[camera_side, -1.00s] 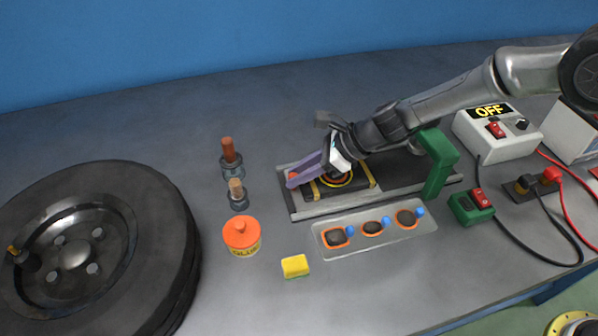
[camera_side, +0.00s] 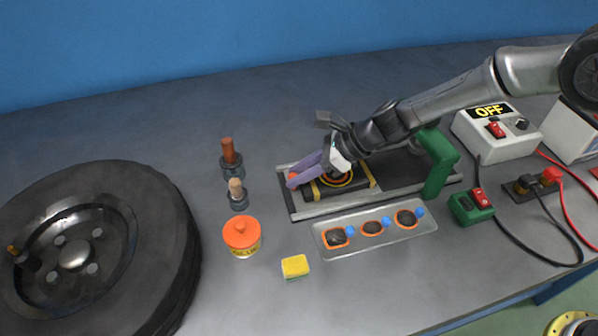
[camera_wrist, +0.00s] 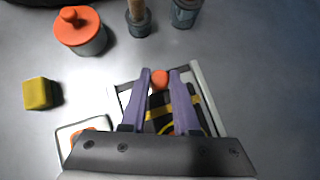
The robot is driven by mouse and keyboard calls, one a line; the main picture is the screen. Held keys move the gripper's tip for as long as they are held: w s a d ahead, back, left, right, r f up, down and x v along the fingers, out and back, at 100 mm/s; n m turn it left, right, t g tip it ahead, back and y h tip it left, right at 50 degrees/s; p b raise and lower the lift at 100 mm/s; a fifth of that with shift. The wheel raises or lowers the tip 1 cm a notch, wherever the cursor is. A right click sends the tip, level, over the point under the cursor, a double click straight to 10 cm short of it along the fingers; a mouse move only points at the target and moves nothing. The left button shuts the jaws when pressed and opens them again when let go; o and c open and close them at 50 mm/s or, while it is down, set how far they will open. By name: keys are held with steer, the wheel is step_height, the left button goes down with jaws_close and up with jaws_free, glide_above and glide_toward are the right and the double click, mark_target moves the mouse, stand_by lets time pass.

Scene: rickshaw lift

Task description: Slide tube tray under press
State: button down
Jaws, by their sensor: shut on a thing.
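The tube tray (camera_side: 317,194) is a dark slab with yellow bands and a round ringed piece on top, lying at the left end of a grey railed track (camera_side: 330,208). An orange knob (camera_wrist: 159,79) stands at its left end. My gripper (camera_side: 295,179) has purple fingers that sit on either side of this knob, shut on it; the fingertips also show in the wrist view (camera_wrist: 161,72). The green press (camera_side: 438,162) stands over the right part of the track, apart from the tray. My wrist and fingers hide part of the tray.
A clear tray of orange-rimmed patches (camera_side: 373,229) lies along the track's front. A yellow block (camera_side: 295,266), orange-lidded glue pot (camera_side: 241,238) and two brushes stand left. A switch box (camera_side: 471,206) and an OFF unit (camera_side: 497,133) are right. The track between tray and press looks clear.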

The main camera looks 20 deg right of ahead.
mark_target(354, 171)
steer(key=d, duration=1.2)
steer(key=shift+d, duration=0.2)
steer(key=c, duration=0.7)
jaws_free()
steer(key=shift+o, duration=0.2)
steer(key=shift+r, duration=0.1)
